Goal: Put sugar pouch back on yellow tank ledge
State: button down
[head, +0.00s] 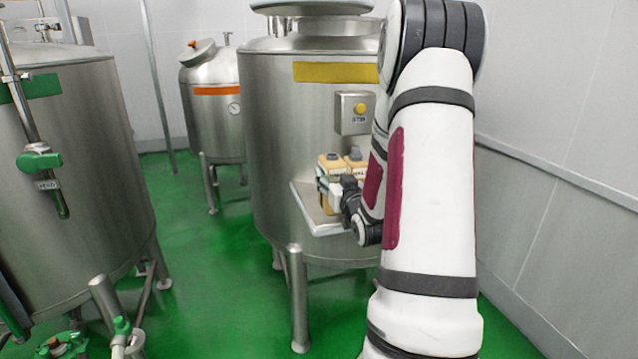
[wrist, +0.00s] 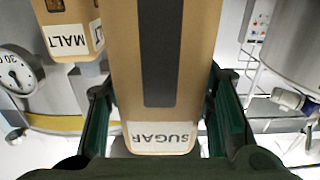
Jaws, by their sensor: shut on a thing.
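The yellow-banded tank (head: 290,150) stands in the middle of the head view, with a metal ledge (head: 308,208) on its front. My gripper (wrist: 162,115) is shut on the tan sugar pouch (wrist: 120,75), which fills the middle of the wrist view between the two dark fingers. Its SUGAR label reads upside down there. In the head view the sugar pouch (head: 329,162) is at the ledge, left of another tan pouch, and my gripper (head: 335,190) is in front of it. Its base is hidden, so I cannot tell whether it touches the ledge.
The malt pouch (wrist: 68,35) is close beside the sugar pouch; it also shows in the head view (head: 356,160). A button box (head: 355,112) is above the ledge. A green-banded tank (head: 75,150) stands left and an orange-banded tank (head: 215,130) behind. The ledge's left part is bare.

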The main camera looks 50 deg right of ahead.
jog(key=w+d+f, duration=0.4)
jog(key=w, duration=0.4)
jog(key=shift+d+f+p, duration=0.15)
jog(key=shift+p, duration=0.3)
jog(key=shift+f, duration=0.15)
jog(key=c, duration=0.8)
grip_release()
jog(key=shift+o, duration=0.2)
